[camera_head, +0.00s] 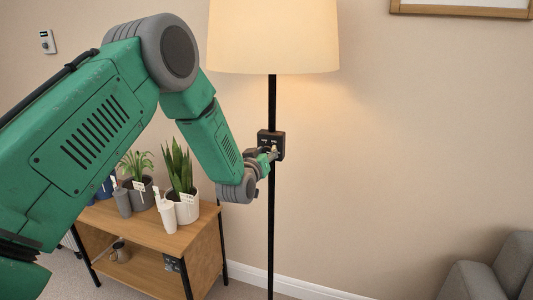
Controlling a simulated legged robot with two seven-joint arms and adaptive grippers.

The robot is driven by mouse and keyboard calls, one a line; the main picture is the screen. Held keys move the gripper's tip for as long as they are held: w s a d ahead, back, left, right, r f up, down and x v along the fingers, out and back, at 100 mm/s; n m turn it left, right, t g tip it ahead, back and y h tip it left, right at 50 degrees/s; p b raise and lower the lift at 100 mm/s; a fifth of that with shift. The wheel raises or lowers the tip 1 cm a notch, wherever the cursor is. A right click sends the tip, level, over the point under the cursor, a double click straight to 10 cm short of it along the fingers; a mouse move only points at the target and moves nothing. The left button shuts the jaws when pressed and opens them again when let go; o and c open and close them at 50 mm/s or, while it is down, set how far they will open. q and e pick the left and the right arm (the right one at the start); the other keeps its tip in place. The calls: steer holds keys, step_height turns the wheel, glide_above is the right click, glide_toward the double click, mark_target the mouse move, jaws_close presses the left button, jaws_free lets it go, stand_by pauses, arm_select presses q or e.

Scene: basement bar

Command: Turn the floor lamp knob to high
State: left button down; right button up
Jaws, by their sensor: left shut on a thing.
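The floor lamp has a lit cream shade (273,36) on a thin black pole (271,230). A small black knob box (278,140) sits partway up the pole. My left gripper (272,151) reaches the front of this box and is shut on the small pale knob there. The fingers and wrist hide much of the knob, and its setting is too small to read. My right gripper is not in view.
A wooden shelf unit (150,232) with potted plants (186,207) and cups stands left of the pole, below my left forearm. A grey sofa (490,280) is at the lower right.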

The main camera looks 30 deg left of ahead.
arm_select(q)
steer(key=shift+s+d+f, duration=0.1)
steer(key=shift+s+f, duration=0.05)
steer(key=shift+f, duration=0.4)
steer(key=c, duration=1.2)
jaws_free()
steer(key=shift+r, duration=0.15)
steer(key=shift+r, duration=0.1)
steer(key=v, duration=1.1)
steer(key=shift+s, duration=0.35)
steer(key=shift+f, duration=0.25)
